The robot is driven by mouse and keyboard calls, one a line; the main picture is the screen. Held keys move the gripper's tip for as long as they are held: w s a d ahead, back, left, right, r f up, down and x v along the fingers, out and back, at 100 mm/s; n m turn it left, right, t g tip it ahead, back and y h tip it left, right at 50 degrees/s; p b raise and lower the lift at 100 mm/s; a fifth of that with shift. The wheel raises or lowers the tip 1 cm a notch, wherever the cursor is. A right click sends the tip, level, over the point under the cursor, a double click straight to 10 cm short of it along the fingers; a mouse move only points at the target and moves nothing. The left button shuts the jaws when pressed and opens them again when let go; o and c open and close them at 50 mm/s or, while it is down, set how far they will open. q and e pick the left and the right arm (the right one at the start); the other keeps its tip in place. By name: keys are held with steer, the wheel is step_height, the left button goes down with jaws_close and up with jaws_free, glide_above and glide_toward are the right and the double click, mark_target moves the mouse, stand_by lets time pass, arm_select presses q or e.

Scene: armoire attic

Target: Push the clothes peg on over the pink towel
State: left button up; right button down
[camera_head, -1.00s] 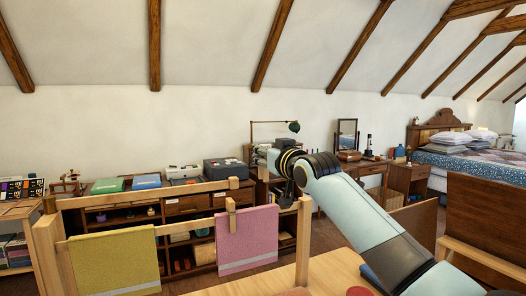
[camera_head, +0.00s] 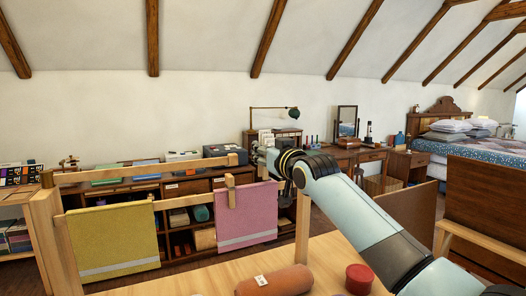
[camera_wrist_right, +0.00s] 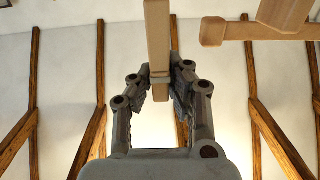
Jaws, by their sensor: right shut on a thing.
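The pink towel (camera_head: 247,220) hangs over a light wooden rail in the head view. A small wooden clothes peg (camera_head: 230,190) stands upright at the top edge of the towel, toward its left side. My right gripper (camera_head: 284,188) is to the right of this peg, partly hidden behind my wrist. In the right wrist view my right gripper (camera_wrist_right: 161,95) is shut on an upright light wooden piece (camera_wrist_right: 158,45). I cannot tell what this piece is in the head view. My left gripper is out of view.
A yellow towel (camera_head: 115,240) hangs to the left on the rack. An upper rail (camera_head: 150,170) ends above the peg. A brown roll (camera_head: 275,280) and a red round thing (camera_head: 359,278) are on the tabletop (camera_head: 325,255). A rack post (camera_head: 303,235) stands beside the pink towel.

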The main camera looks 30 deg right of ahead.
mark_target(266, 175)
steer(key=shift+p, duration=0.5)
stand_by(1.2)
steer(key=shift+f+b, duration=1.8)
steer(key=shift+f, duration=1.15)
steer(key=c, duration=1.3)
jaws_free()
steer(key=shift+s, duration=0.1)
steer(key=s, duration=1.1)
steer(key=shift+s+a, duration=0.1)
steer(key=shift+s, duration=0.3)
steer(key=shift+s, duration=0.1)
